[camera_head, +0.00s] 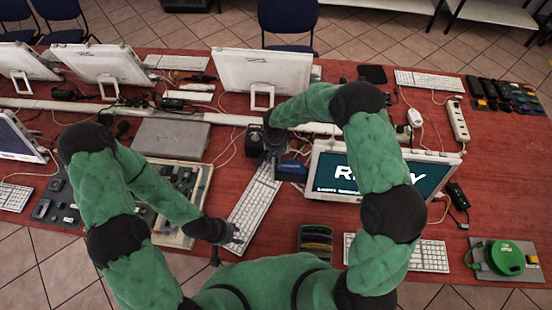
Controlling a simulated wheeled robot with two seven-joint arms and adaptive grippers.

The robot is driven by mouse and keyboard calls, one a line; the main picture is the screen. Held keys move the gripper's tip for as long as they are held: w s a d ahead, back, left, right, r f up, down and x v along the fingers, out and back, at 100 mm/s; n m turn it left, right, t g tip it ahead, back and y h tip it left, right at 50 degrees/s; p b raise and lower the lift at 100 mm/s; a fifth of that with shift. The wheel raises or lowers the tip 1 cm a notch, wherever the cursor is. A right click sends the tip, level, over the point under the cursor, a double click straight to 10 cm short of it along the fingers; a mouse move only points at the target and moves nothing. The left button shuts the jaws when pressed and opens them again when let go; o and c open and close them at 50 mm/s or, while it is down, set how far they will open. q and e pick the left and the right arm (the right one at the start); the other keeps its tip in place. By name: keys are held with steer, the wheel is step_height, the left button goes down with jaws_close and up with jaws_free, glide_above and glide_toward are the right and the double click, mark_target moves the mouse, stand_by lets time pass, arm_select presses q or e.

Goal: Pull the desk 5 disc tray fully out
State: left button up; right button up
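I cannot make out a disc tray marked desk 5 in the head view. My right gripper (272,154) is above the upper end of a white keyboard (254,202), beside a dark blue object (292,170) and a small black box (254,140). Its fingers are dark and partly hidden, and I cannot tell whether they touch either thing. My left gripper (228,245) is low, near the keyboard's lower end. Its fingers are small and dark, so I cannot tell whether it is open.
A lit screen (332,170) stands behind my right arm. A closed grey laptop (170,138) and a parts tray (198,205) lie left. Black stacked items (315,240) lie at the front. A green round device (500,258) sits front right. Cables cross the red table (490,200).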

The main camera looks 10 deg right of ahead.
step_height(320, 180, up, 12)
stand_by(0.8)
steer(key=shift+f, duration=0.1)
stand_by(0.4)
